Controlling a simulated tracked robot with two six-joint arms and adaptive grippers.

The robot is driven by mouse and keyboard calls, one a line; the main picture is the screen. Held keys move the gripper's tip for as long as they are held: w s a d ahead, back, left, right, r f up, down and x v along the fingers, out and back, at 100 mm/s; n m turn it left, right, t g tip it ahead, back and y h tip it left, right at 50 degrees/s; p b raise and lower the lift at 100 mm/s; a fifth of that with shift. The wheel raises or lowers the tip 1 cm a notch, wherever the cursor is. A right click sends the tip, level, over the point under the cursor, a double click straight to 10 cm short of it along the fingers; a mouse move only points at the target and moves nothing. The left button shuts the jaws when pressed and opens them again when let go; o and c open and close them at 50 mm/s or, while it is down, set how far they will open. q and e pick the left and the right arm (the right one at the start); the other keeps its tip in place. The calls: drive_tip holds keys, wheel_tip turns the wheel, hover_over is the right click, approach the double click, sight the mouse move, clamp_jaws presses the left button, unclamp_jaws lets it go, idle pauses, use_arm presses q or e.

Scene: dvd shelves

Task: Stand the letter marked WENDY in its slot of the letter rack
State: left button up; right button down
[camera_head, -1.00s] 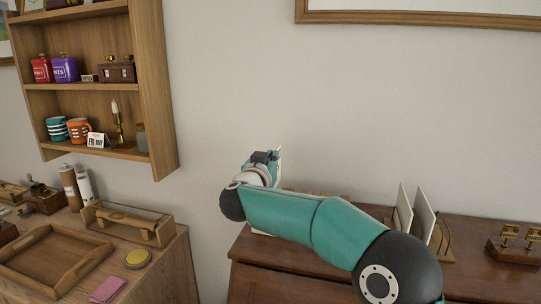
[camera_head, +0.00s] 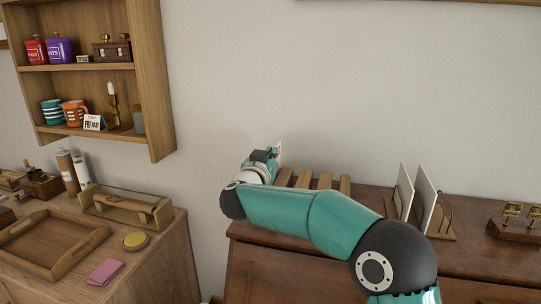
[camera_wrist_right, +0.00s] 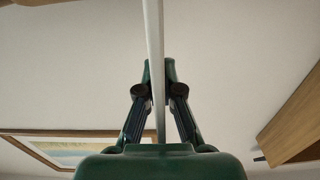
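My right gripper (camera_head: 266,156) is shut on a thin white letter (camera_head: 280,151). In the right wrist view the letter (camera_wrist_right: 154,60) shows edge-on between the fingers (camera_wrist_right: 158,95), so its name is not visible. A low wooden piece with upright slats (camera_head: 325,181) stands on the dark cabinet just right of the gripper, partly behind my forearm. Farther right, a wooden holder (camera_head: 442,235) with wire loops has two white cards (camera_head: 426,198) standing in it. I cannot tell for certain which of the two is the letter rack. My left gripper is not in view.
The dark wooden cabinet (camera_head: 492,262) also bears a small stand with brass pieces (camera_head: 514,222) at right. At left, a lighter cabinet holds a wooden tray (camera_head: 50,243), a yellow tin (camera_head: 136,241) and a pink pad (camera_head: 105,271). A wall shelf (camera_head: 155,80) hangs above it.

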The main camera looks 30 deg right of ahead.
drive_tip(key=shift+w+a+f+b, duration=0.15)
drive_tip(key=shift+f+b, duration=0.25)
drive_tip(key=shift+f, duration=0.95)
drive_tip(key=c, duration=1.2)
unclamp_jaws()
drive_tip(key=shift+r, duration=0.1)
drive_tip(key=shift+c, duration=0.2)
drive_tip(key=shift+r, duration=0.2)
drive_tip(key=v, duration=1.2)
